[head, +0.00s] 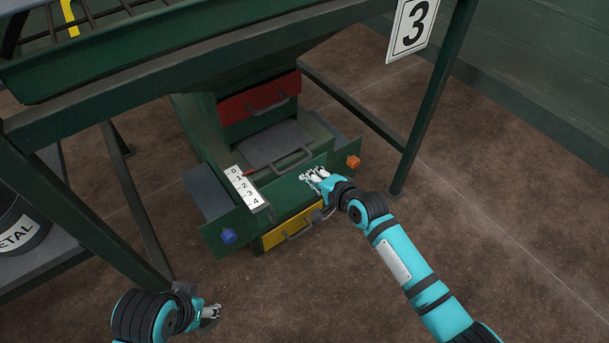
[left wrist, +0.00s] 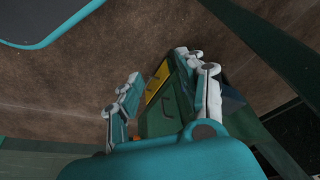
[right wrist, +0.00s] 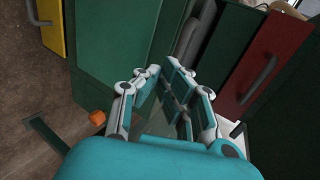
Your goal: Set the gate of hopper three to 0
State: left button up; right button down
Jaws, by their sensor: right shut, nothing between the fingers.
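Under the "3" sign (head: 412,27), the hopper's green outlet has a grey gate plate (head: 275,143) with a dark handle (head: 291,161). A white scale (head: 246,188) numbered 0 to 4 sits on the green front, left of the handle. A small red mark shows beside its upper end, near 0 and 1; the exact reading is unclear. My right gripper (head: 312,175) is shut and empty at the green front, just below and right of the gate handle. I cannot tell whether it touches. My left gripper (head: 211,311) is open and empty, low over the floor.
A red panel with a handle (head: 259,104) is above and a yellow one (head: 291,228) below. A blue knob (head: 229,236) and an orange knob (head: 353,162) flank the front. Green frame legs (head: 433,97) stand at both sides. A metal drum (head: 20,229) is at left.

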pick_arm(q)
jog(key=w+t, duration=0.1)
jog(key=w, duration=0.1)
jog(key=w+d+t, duration=0.1)
jog(key=w, duration=0.1)
jog(key=shift+d+r+h+b, duration=0.1)
jog(key=shift+r+h+b, duration=0.05)
jog(key=shift+h+b, duration=0.2)
pick_arm(e)
jog(key=w, duration=0.1)
jog(key=a, duration=0.1)
jog(key=w+a, duration=0.1)
jog(key=shift+w+f, duration=0.25)
jog(key=shift+w, duration=0.1)
